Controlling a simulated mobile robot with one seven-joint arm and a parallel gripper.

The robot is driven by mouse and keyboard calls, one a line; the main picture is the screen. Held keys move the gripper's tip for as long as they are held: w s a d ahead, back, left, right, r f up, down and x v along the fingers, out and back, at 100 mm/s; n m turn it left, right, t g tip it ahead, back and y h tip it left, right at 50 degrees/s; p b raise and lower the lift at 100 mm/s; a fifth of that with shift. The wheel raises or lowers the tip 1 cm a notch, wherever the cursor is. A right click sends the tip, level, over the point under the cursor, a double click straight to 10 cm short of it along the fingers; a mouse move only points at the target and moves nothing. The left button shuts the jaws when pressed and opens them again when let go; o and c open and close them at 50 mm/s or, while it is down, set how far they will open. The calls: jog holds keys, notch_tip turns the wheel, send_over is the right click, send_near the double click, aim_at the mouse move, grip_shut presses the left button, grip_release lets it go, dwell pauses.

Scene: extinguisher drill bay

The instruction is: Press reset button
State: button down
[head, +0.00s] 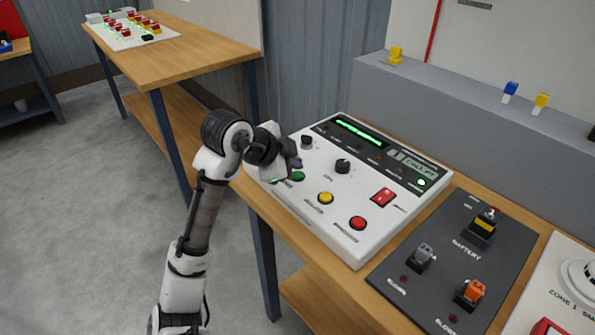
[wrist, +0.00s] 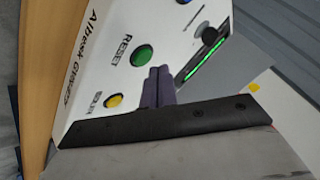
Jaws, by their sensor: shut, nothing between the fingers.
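The green button (wrist: 142,55) has "RESET" printed beside it in the wrist view. It sits on a white control panel (head: 312,215) and also shows in the head view (head: 298,177). My gripper (head: 295,162) is over the panel's left part, just behind the green button. In the wrist view its two dark fingers (wrist: 159,72) are shut together and empty, with their tips close beside the button's display side. The button's top is uncovered there. I cannot tell how high the tips are above the panel.
A yellow button (head: 325,198) and a red button (head: 358,223) lie in a row with the green one. Black knobs (head: 342,166) and a red switch (head: 383,197) rise from the panel. A dark battery board (head: 452,255) is to the right. A grey ledge (head: 450,125) runs behind.

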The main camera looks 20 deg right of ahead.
notch_tip(320, 180, up, 5)
jog(key=p, duration=0.4)
dwell(0.3)
dwell(0.5)
